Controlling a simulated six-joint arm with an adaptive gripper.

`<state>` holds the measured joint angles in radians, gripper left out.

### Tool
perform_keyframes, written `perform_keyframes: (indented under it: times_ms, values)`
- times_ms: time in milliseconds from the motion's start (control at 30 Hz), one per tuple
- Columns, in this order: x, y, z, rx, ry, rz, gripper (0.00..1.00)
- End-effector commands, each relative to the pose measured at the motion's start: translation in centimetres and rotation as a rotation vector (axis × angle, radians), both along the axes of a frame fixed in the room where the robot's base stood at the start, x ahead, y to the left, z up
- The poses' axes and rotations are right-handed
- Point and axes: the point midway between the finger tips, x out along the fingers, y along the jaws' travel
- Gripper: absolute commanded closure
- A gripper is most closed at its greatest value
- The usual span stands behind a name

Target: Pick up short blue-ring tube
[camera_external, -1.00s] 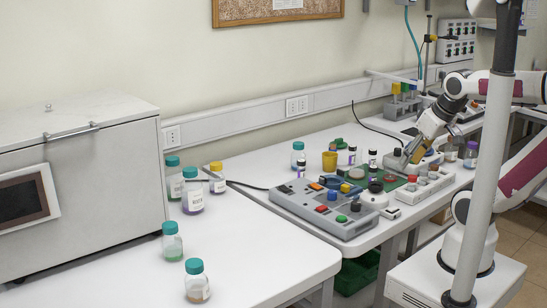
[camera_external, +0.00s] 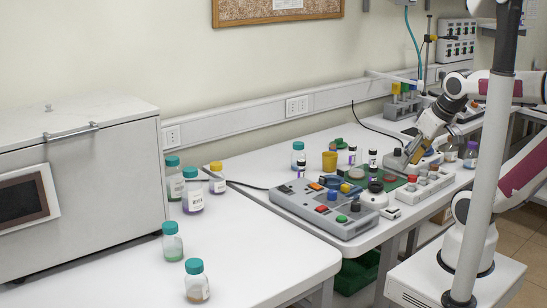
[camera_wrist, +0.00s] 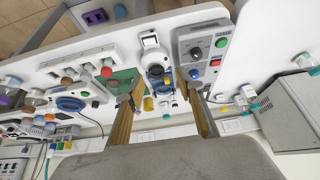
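I cannot pick out a short blue-ring tube with certainty. Small dark-capped vials (camera_external: 352,156) stand near the yellow cup (camera_external: 329,161). A white rack (camera_external: 420,191) with several coloured caps stands in front of the gripper. Several small bottles and tubes crowd the left of the wrist view, too small to identify.
A grey control box (camera_external: 322,210) with coloured buttons sits at the table's front, and also shows in the wrist view (camera_wrist: 203,50). Teal-capped bottles (camera_external: 198,284) stand on the left table by the large grey oven (camera_external: 80,150). Bare tabletop lies left of the control box.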

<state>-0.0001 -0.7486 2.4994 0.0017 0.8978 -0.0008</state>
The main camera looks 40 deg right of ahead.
Motion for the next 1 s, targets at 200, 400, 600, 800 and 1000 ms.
perform_keyframes:
  times_ms: [200, 400, 600, 800, 1000]
  values:
    - [1.7, 0.7, 0.4, 0.024, -0.024, 0.011, 0.63]
    - [5.8, 2.3, 1.4, 0.079, -0.086, 0.024, 0.63]
    - [10.9, 3.8, 2.6, 0.14, -0.167, 0.022, 0.63]
    - [16.2, 4.6, 3.5, 0.189, -0.251, -0.002, 0.63]
    - [21.2, 4.8, 4.1, 0.22, -0.331, -0.044, 0.63]
